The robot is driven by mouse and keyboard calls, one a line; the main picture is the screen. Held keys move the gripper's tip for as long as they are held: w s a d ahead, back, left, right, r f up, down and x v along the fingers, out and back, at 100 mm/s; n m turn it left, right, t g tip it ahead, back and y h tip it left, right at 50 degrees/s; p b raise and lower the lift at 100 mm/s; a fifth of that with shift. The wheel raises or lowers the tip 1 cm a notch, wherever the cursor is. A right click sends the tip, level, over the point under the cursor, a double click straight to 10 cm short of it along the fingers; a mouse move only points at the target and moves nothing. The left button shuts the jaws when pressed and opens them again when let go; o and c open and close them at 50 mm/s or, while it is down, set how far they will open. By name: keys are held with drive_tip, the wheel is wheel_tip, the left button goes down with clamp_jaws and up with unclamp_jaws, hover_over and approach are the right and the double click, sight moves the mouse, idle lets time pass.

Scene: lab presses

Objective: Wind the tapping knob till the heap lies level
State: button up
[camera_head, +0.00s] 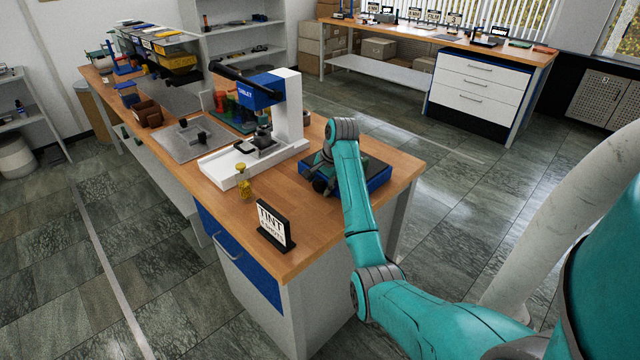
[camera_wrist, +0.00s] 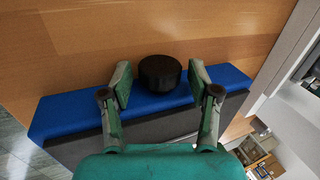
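A black round knob (camera_wrist: 160,73) stands out from the blue front of a low box (camera_wrist: 58,115) in the wrist view. My gripper (camera_wrist: 161,83) has one finger on each side of the knob, with a gap showing on both sides. In the head view the blue box with a dark top (camera_head: 378,171) sits near the right end of the wooden bench. My gripper (camera_head: 322,183) is at the box's left side there, and my arm covers part of the box. I cannot make out the heap in either view.
A white and blue press (camera_head: 288,105) stands behind the box on the bench (camera_head: 335,225). A small yellow-filled jar (camera_head: 244,182) and a black-framed TINT sign (camera_head: 274,226) stand to the left. Bare wood lies between the sign and the box.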

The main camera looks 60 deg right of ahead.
drive_tip(key=v, duration=0.7)
drive_tip(key=shift+r, duration=0.2)
idle(0.4)
